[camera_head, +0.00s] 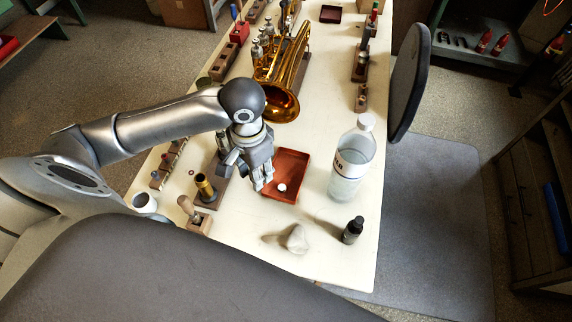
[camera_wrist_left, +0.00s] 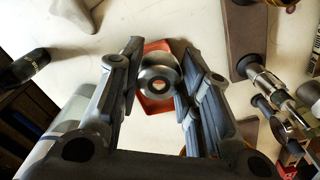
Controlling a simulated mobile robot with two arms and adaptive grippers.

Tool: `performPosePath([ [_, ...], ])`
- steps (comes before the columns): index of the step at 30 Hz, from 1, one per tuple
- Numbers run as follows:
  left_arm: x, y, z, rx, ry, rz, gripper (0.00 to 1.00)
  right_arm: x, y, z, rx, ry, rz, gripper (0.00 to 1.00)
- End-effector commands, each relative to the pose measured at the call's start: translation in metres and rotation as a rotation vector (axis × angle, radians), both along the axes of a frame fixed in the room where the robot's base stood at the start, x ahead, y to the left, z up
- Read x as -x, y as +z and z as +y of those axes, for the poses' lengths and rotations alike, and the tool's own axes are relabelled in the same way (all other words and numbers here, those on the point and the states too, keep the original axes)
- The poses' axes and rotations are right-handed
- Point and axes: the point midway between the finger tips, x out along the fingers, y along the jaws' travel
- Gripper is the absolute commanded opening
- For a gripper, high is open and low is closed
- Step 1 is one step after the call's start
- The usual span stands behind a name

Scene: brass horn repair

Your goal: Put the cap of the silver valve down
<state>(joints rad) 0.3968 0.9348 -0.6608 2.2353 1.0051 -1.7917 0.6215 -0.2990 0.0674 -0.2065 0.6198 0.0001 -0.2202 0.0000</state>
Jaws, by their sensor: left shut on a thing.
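My left gripper (camera_head: 264,184) points down over the left part of the red-brown tray (camera_head: 296,155). In the left wrist view my left gripper (camera_wrist_left: 160,62) is shut on a round silver cap (camera_wrist_left: 159,86) with a hole in its middle. The cap is held between the two fingers, with the red tray (camera_wrist_left: 158,45) behind it. I cannot tell the gap between cap and tray floor. In the left wrist view a silver valve (camera_wrist_left: 264,76) lies or stands by a brown block. My right gripper is not in view.
A small white round piece (camera_head: 282,188) is in the tray. A brass horn (camera_head: 283,75) lies beyond. Wooden blocks line the left side.

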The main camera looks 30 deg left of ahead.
Motion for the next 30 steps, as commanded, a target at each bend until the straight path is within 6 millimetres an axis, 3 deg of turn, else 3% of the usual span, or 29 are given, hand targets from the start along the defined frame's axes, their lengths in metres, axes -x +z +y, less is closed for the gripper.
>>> performPosePath([
  [5,-0.009,-0.009,0.002,-0.003,-0.012,-0.002,0.04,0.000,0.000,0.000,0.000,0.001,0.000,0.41],
  [12,-0.055,-0.028,-0.003,-0.002,-0.012,0.000,0.04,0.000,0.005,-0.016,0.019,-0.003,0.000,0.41],
  [18,-0.092,-0.045,-0.006,-0.002,-0.012,0.000,0.04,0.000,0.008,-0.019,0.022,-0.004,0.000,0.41],
  [24,-0.117,-0.079,-0.008,-0.003,-0.012,0.001,0.04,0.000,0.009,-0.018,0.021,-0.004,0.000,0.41],
  [30,-0.131,-0.096,-0.010,-0.003,-0.014,-0.001,0.04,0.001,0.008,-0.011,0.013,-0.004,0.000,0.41],
])
